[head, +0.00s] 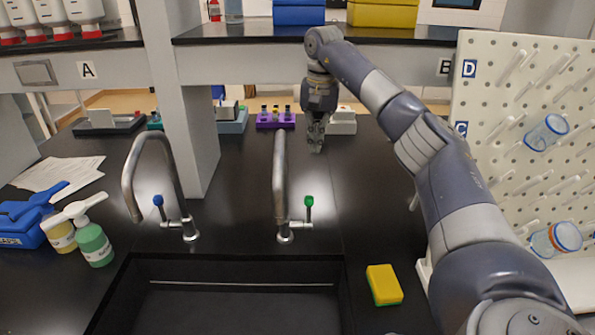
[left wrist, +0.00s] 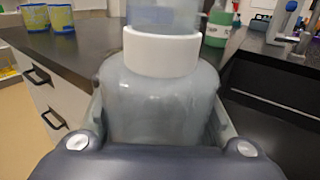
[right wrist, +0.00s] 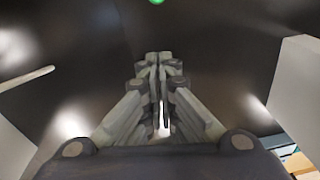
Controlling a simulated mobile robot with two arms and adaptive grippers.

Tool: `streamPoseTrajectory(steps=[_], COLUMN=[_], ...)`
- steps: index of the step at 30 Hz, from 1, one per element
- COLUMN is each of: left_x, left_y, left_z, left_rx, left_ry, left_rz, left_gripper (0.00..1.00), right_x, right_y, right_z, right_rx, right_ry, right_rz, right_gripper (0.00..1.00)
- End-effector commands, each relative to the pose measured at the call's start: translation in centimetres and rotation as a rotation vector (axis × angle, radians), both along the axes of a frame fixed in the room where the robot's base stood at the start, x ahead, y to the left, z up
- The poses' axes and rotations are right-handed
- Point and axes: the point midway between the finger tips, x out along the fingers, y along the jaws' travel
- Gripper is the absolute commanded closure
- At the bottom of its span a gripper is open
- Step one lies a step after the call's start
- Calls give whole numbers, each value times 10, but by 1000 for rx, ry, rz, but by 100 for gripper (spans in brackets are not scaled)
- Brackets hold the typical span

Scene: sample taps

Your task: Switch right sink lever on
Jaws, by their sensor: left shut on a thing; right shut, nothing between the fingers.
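The right sink tap (head: 280,175) is a tall grey gooseneck with a side lever that ends in a green knob (head: 308,202). The lever knob points upward. The left tap (head: 150,180) has a blue knob (head: 158,201). My right gripper (head: 316,148) is shut and empty, above the counter behind the green lever and apart from it. In the right wrist view its fingers (right wrist: 163,60) are together, and a bit of green shows at the top edge (right wrist: 157,1). My left gripper is shut around a translucent bottle with a white collar (left wrist: 162,105); it is outside the head view.
The dark sink basin (head: 230,300) lies in front of the taps. A yellow and green sponge (head: 383,284) lies to its right. A white pegboard (head: 480,150) stands at right, a grey post (head: 185,100) behind the left tap. Soap bottles (head: 93,243) stand at left.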

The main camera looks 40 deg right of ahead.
Motion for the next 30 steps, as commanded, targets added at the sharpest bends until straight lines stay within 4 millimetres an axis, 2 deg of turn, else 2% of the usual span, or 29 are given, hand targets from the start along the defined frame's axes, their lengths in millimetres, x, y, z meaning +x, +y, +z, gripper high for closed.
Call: streamPoseTrajectory(steps=[12,16,20,30], left_x=[0,0,0,0], left_y=[0,0,0,0], left_z=[0,1,4,20], left_rx=[0,0,0,0], left_ry=[0,0,0,0], left_rz=[0,0,0,0], left_gripper=[98,98,98,98], right_x=[0,0,1,6], right_y=[0,0,-1,-2], right_z=[0,-7,-25,-95], right_rx=[0,0,0,0], right_ry=[0,1,4,6], right_rz=[0,0,0,0], right_gripper=[100,100,100,100])
